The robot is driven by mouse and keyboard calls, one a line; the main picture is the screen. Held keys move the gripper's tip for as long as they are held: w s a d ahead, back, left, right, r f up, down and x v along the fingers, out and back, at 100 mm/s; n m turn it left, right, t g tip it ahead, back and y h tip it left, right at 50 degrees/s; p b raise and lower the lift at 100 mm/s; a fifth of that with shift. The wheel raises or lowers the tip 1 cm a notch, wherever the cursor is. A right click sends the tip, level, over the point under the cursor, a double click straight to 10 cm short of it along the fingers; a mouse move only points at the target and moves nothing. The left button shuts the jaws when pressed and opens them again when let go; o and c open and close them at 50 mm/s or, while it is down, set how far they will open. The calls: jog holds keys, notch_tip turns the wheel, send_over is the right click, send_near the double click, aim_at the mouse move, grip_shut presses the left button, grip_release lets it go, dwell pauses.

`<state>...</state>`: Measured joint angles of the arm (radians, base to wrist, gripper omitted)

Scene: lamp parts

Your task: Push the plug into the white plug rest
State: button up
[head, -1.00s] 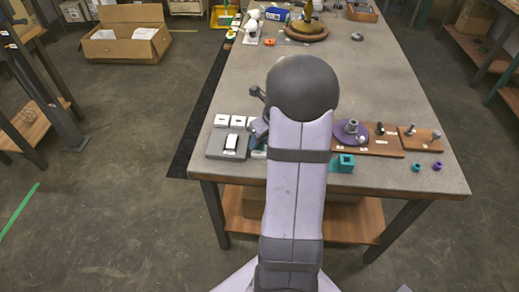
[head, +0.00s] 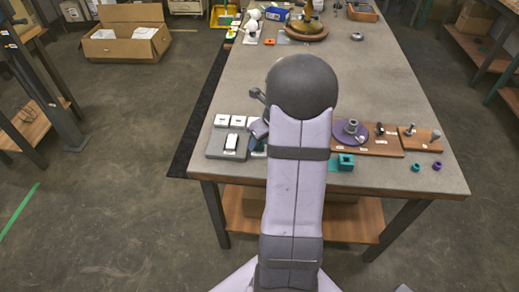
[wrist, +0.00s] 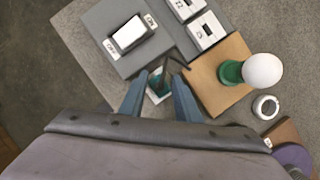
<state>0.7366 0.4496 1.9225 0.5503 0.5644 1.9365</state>
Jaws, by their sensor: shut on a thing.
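My gripper (wrist: 159,88) has its two blue-grey fingers closed around a small dark-green piece (wrist: 158,79), which looks like the plug; its lower end is hard to make out. A white patch (wrist: 158,98) shows just below it between the fingers; I cannot tell whether this is the plug rest or whether the plug touches it. White blocks with dark slots (wrist: 206,31) stand up and to the right of the fingers in the wrist view.
A grey box (wrist: 105,22) with a white block (wrist: 130,33) on it lies up and left of the fingers. A brown board (wrist: 215,80) carrying a green holder with a white ball (wrist: 262,71) is close on the right. A teal block (head: 346,162) stands near the table's front edge.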

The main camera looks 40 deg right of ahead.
dwell(0.4)
jog(key=o, duration=1.3)
jog(key=shift+c, duration=0.2)
jog(key=v, duration=0.7)
